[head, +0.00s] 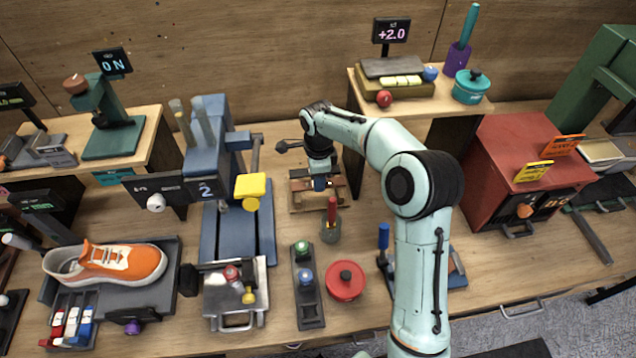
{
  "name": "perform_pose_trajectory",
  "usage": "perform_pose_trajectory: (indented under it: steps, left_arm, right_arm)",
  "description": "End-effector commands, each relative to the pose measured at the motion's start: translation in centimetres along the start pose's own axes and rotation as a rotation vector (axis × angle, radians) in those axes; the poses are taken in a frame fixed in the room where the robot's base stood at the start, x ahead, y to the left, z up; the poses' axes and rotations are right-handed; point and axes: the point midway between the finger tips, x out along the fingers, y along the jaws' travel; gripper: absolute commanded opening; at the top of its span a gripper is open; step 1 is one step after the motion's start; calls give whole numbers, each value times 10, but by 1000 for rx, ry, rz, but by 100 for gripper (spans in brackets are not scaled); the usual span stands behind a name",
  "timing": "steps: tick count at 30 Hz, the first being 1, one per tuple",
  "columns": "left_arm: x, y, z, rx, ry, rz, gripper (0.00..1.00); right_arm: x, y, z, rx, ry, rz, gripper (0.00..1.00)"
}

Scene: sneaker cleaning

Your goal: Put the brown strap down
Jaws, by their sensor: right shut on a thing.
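My right gripper (319,183) points down over a small wooden rack (298,207) at the middle back of the bench. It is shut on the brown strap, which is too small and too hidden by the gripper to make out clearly. I cannot tell whether the strap touches the rack. My left gripper is not in view.
A grey cup (331,234) with a red-handled tool stands just in front of the rack. A red round tin (345,282) and a dark tray (309,313) are nearer. A blue press (232,240) stands left, a red oven (520,160) right. An orange sneaker (120,264) lies far left.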

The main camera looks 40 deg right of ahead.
Motion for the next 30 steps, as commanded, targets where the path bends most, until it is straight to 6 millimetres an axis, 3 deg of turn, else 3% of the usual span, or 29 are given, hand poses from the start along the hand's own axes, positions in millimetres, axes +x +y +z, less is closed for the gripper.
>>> perform_pose_trajectory:
  steps: [4,17,18,20,30]
  left_arm:
    - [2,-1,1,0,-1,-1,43]
    - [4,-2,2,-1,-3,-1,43]
    - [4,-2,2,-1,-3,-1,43]
    - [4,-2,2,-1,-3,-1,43]
    - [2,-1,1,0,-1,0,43]
  right_arm:
    - [19,0,0,1,0,2,3]
    - [24,0,0,0,-1,0,3]
    - [24,0,0,0,-1,0,43]
    - [24,0,0,0,-1,0,58]
    - [20,0,0,0,-1,-1,58]
